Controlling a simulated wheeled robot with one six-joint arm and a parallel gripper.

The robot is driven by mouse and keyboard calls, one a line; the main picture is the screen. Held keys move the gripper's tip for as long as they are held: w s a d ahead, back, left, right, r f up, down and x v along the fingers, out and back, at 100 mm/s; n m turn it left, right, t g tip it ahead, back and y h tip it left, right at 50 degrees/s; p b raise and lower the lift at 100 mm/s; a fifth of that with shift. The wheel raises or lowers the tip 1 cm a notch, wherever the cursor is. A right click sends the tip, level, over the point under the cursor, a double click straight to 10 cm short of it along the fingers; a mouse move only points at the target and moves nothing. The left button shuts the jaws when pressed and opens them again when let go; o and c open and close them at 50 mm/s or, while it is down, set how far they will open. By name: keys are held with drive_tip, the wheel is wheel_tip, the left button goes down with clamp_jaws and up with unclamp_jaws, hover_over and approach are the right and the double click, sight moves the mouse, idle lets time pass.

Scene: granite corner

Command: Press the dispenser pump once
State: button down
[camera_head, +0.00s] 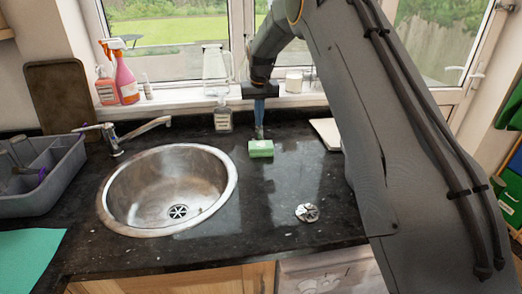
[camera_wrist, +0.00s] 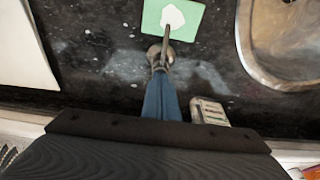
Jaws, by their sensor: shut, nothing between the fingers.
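The dispenser looks to be the small clear bottle with a pale label (camera_head: 223,120), upright on the black counter below the window sill. Its dark top shows, but the pump's shape is too small to make out. What looks like the same bottle shows in the wrist view (camera_wrist: 209,112), partly hidden by the gripper body. My gripper (camera_head: 259,132) points down, to the right of the bottle and apart from it. Its blue fingers (camera_wrist: 160,68) are shut and empty. A thin greyish shape extends beyond the fingertips in the wrist view; I cannot tell what it is.
A round steel sink (camera_head: 118,215) and tap (camera_head: 140,131) are left. A glass jug (camera_head: 215,66) and spray bottles (camera_head: 126,80) stand by the window. A pale board (camera_head: 327,132) lies right. The front counter is mostly clear.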

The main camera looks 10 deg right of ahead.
drive_tip(key=shift+f, duration=0.3)
drive_tip(key=shift+r, duration=0.15)
drive_tip(key=shift+w+p+v, duration=0.2)
drive_tip(key=shift+p+v, duration=0.2)
drive_tip(key=shift+v, duration=0.7)
drive_tip(key=w+p+v, duration=0.1)
drive_tip(key=p+v, duration=0.1)
drive_tip(key=v, duration=0.4)
drive_tip(key=shift+w, duration=0.15)
drive_tip(key=shift+r, duration=0.1)
